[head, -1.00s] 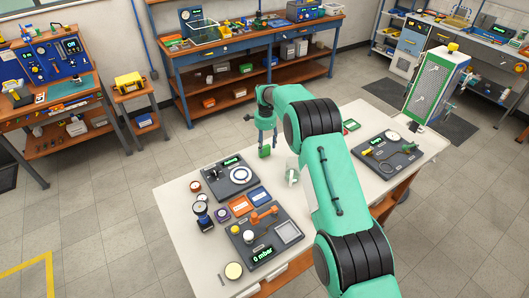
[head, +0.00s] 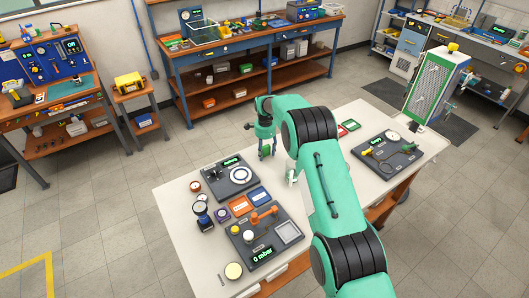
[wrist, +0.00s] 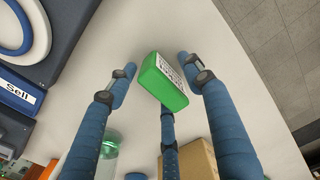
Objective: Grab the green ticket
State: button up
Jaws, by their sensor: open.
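A green block-like ticket with a white printed label (wrist: 165,86) is tilted in the wrist view, above the pale tabletop in the picture. My gripper (wrist: 158,72) has its blue fingers spread around it: one to the left, one to the right and one below. Gaps show at the left and right fingers; I cannot tell whether the lower finger touches it. In the head view my gripper (head: 267,152) is down near the table's far edge, and its fingers mostly hide the ticket.
A green card (head: 351,125) and a red card (head: 342,130) lie right of my arm. Blue (head: 259,196) and orange (head: 239,206) tickets lie between the dark instrument panels. A clear green-tinted vessel (wrist: 109,145) and a tan box (wrist: 190,160) stand close to the fingers.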

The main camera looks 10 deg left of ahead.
aim_at(265, 147)
dwell(0.3)
jog(key=c, duration=1.1)
jog(key=shift+c, duration=0.2)
jog(key=shift+r, duration=0.15)
jog(key=shift+r, duration=4.85)
